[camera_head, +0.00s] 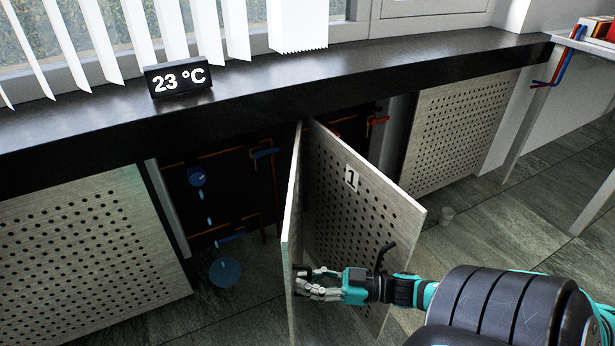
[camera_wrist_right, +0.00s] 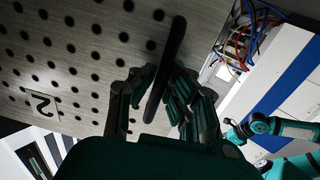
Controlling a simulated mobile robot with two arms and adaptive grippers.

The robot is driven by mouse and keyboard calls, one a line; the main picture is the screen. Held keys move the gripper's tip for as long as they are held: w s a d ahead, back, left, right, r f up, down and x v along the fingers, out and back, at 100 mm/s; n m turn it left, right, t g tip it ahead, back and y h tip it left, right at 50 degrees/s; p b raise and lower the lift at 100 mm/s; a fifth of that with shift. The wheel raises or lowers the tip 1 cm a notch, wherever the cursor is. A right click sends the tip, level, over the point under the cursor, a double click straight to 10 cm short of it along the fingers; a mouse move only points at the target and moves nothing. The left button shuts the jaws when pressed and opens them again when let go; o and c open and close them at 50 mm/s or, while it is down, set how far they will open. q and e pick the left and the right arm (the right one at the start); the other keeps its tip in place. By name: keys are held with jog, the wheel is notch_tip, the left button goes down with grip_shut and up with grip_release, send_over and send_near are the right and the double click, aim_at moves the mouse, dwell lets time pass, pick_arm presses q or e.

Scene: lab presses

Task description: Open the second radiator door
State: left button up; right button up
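Two perforated radiator doors stand swung out from under the dark sill in the head view. Door 1 (camera_head: 365,195) faces me with its number and a black handle (camera_head: 385,256). The second door (camera_head: 291,230) is a narrow panel seen nearly edge-on to its left. My right gripper (camera_head: 303,284) is at the second door's lower part. In the right wrist view, the second door (camera_wrist_right: 75,45) bears an upside-down 2. Its black handle (camera_wrist_right: 172,50) runs between the right gripper's (camera_wrist_right: 160,88) spread fingers; contact is unclear. My left gripper is outside the head view.
The dark cavity (camera_head: 228,190) behind the doors holds pipes and blue valves. Closed perforated panels stand at left (camera_head: 85,250) and right (camera_head: 455,130). A 23 °C display (camera_head: 178,79) sits on the sill. A teal arm part (camera_wrist_right: 280,128) shows in the wrist view, possibly my left arm.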

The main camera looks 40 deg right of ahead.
jog(key=o, duration=0.4)
jog(key=v, duration=1.2)
